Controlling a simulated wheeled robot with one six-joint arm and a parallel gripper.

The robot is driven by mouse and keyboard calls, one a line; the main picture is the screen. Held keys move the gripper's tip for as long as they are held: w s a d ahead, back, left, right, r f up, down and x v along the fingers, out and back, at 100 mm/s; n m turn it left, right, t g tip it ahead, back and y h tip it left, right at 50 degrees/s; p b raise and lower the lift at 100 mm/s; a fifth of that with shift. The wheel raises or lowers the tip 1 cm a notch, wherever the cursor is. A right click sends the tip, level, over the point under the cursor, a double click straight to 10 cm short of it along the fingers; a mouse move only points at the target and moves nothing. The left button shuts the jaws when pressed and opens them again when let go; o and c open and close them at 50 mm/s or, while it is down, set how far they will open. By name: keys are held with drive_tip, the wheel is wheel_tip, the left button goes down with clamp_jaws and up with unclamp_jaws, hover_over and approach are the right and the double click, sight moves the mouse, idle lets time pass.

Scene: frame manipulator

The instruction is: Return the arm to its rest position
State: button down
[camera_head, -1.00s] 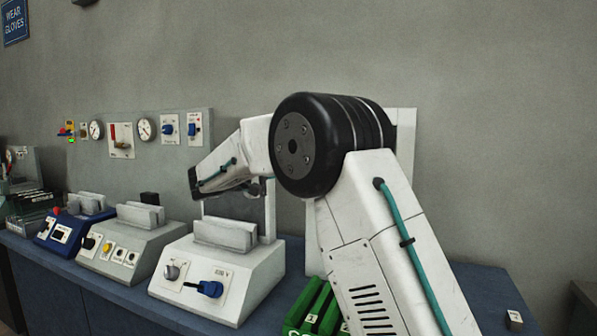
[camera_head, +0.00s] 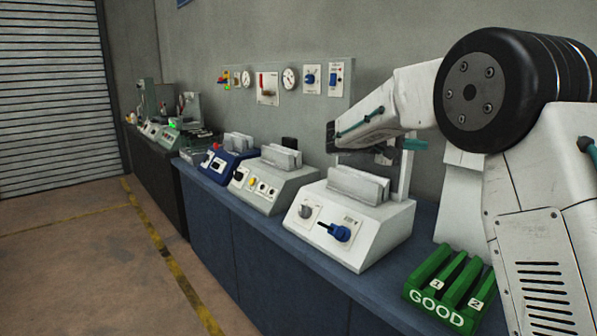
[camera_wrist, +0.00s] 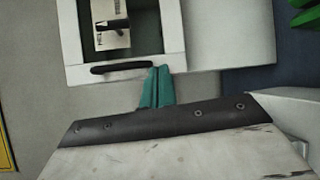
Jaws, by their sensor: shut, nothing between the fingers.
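My white arm crosses the right side of the head view, with its black round joint at the upper right. Its end hangs behind and above the nearest white bench machine (camera_head: 345,225), which has a blue switch on its front. My gripper (camera_head: 414,144) shows there as a small teal piece, partly hidden by the arm. In the wrist view my gripper (camera_wrist: 156,86) has its teal fingers together, with nothing between them. The fingertips lie in line with the lower edge of a white frame (camera_wrist: 75,75) with a black handle (camera_wrist: 122,68); I cannot tell whether they touch.
A green rack marked GOOD (camera_head: 436,294) stands right of the machine, near my arm. More machines, including a blue one (camera_head: 213,169), line the blue bench. A gauge panel (camera_head: 340,90) is behind. Open floor (camera_head: 90,270) lies to the left.

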drive_tip(key=s+f+g+y, duration=0.1)
drive_tip(key=s+f+y, duration=0.3)
drive_tip(key=s, duration=0.5)
drive_tip(key=s+f+g+y, duration=0.1)
drive_tip(key=s+f+y, duration=0.3)
drive_tip(key=s, duration=0.5)
drive_tip(key=s+a+f+m+y, duration=0.1)
drive_tip(key=s+a+y, duration=0.1)
drive_tip(key=s, duration=0.7)
drive_tip(key=s+a+f+t+y, duration=0.1)
drive_tip(key=s+a+f+y, duration=0.1)
drive_tip(key=s, duration=0.7)
drive_tip(key=s+a+f+m+t+y, duration=0.1)
drive_tip(key=s+a+y, duration=0.3)
drive_tip(key=s, duration=0.6)
drive_tip(key=shift+a+f+m+y, duration=0.2)
drive_tip(key=shift+f+m+y, duration=0.1)
drive_tip(key=shift+f+y, duration=0.15)
drive_tip(key=shift+s, duration=0.1)
